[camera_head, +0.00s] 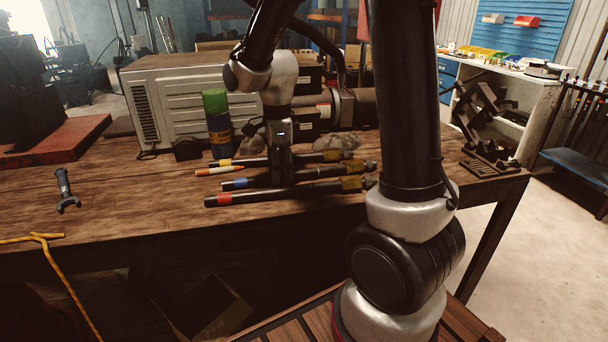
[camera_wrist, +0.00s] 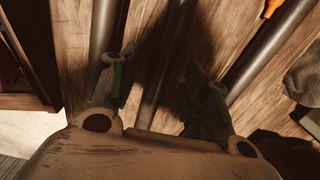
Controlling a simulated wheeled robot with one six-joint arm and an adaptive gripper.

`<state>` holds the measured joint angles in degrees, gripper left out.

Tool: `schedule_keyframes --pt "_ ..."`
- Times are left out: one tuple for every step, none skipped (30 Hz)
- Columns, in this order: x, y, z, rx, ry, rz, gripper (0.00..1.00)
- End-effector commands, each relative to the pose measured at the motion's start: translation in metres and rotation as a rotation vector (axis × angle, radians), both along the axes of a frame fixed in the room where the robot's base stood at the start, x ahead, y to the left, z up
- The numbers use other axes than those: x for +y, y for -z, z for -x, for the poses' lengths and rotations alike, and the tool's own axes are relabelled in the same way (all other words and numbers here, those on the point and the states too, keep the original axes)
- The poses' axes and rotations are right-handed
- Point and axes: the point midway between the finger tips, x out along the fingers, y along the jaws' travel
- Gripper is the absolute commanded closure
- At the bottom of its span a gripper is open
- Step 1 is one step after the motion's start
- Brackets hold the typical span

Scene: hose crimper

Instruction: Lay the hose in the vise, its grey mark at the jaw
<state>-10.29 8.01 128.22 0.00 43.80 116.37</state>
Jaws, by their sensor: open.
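I cannot make out a grey mark on any. My gripper (camera_head: 281,178) points down over the hoses. In the wrist view it is open, and the middle hose (camera_wrist: 157,85) runs between its fingers, apparently not gripped. A dark metal device (camera_head: 487,125), possibly the vise, stands at the bench's right corner.
An orange marker (camera_head: 219,171) lies between the back and middle hoses. Behind are a green-capped can (camera_head: 217,125), a grey rag (camera_head: 337,142) and a large machine (camera_head: 178,98). A wrench-like tool (camera_head: 66,190) lies left. The bench (camera_head: 130,205) is clear between.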

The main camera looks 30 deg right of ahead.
Motion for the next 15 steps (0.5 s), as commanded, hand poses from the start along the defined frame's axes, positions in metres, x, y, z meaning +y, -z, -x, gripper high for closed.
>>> schedule_keyframes --pt "0.0001 0.0067 0.0004 0.002 0.000 0.000 0.53" --pt "0.0001 0.0096 0.0004 0.002 -0.001 0.000 0.53" --pt "0.0001 0.0122 0.0005 0.002 -0.001 0.000 0.53" --pt "0.0001 0.0133 0.0004 0.001 -0.001 0.001 0.53" --pt "0.0002 0.0139 0.0002 0.000 -0.001 0.000 0.53" --pt "0.0002 0.0141 0.0000 0.000 -0.001 0.000 0.53" --pt "0.0002 0.0140 0.0000 -0.001 -0.001 0.000 0.53" --pt "0.0002 0.0139 0.0000 -0.001 -0.001 0.000 0.53" --pt "0.0003 0.0138 -0.0001 -0.001 -0.001 0.000 0.53" --pt "0.0003 0.0138 -0.0001 -0.001 -0.001 0.000 0.53" --pt "0.0003 0.0138 -0.0001 -0.001 -0.001 0.000 0.55" --pt "0.0003 0.0137 -0.0001 -0.001 -0.001 0.000 0.62" --pt "0.0003 0.0137 -0.0001 -0.001 -0.001 0.000 0.67" --pt "0.0003 0.0137 -0.0001 -0.001 -0.001 0.000 0.73" --pt "0.0003 0.0136 -0.0001 -0.001 -0.001 0.000 0.80"
